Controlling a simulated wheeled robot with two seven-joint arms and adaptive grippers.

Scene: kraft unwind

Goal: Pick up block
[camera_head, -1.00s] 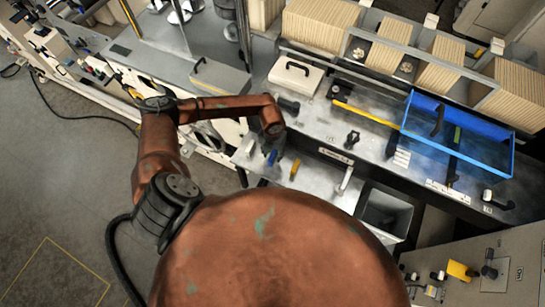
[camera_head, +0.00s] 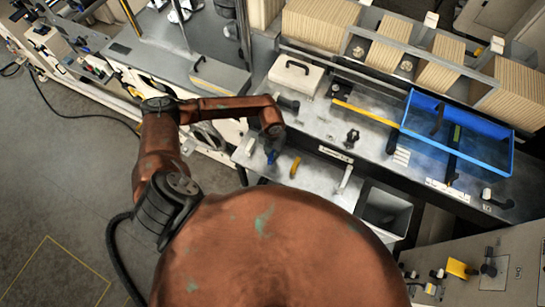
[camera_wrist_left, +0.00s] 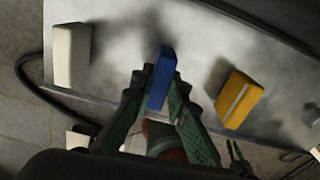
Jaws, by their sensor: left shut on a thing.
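A blue block (camera_wrist_left: 161,78) stands between the fingers of my left gripper (camera_wrist_left: 158,92) in the left wrist view, and the fingers are shut on it. In the head view the blue block (camera_head: 272,157) shows small under the end of my left arm, on or just above the grey metal shelf (camera_head: 318,182); I cannot tell if it is clear of the surface. A yellow block (camera_wrist_left: 238,99) lies to the right in the wrist view, also in the head view (camera_head: 295,166). A white block (camera_wrist_left: 72,56) lies to the left. My right gripper does not show.
A dark open bin (camera_head: 386,212) sits right of the shelf. Behind it, the bench holds a blue tray (camera_head: 458,134), a white case (camera_head: 296,75) and a yellow bar (camera_head: 365,113). A dark cable (camera_wrist_left: 40,90) runs beside the shelf.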

